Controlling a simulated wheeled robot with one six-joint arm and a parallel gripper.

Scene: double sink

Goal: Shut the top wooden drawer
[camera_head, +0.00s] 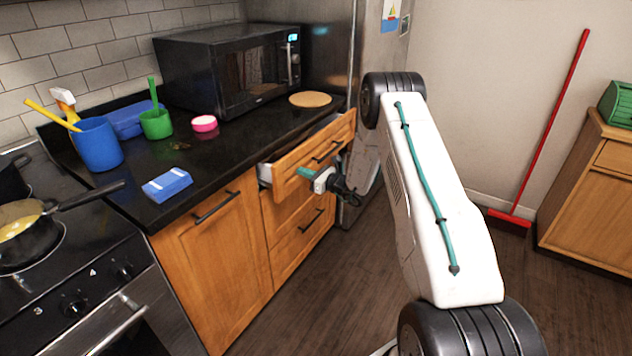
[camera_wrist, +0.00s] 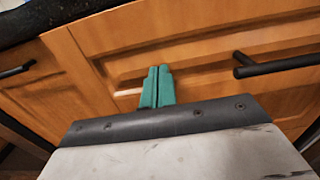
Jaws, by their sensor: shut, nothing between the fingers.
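The top wooden drawer (camera_head: 312,158) stands partly open below the dark counter in the head view, with its pale side showing behind the front. Its dark bar handle (camera_head: 327,152) is on the front, and a dark handle (camera_wrist: 275,66) also shows at the right in the wrist view. My gripper (camera_head: 305,173) is at the lower left part of the drawer front, with its green fingers pointing at the wood. In the wrist view my gripper (camera_wrist: 157,72) is shut and empty, fingertips together in front of the wooden panel. I cannot tell whether the tips touch it.
A lower drawer (camera_head: 300,240) and a cabinet door (camera_head: 215,255) look shut. A red broom (camera_head: 548,140) leans at the right. The wooden floor (camera_head: 300,310) is clear.

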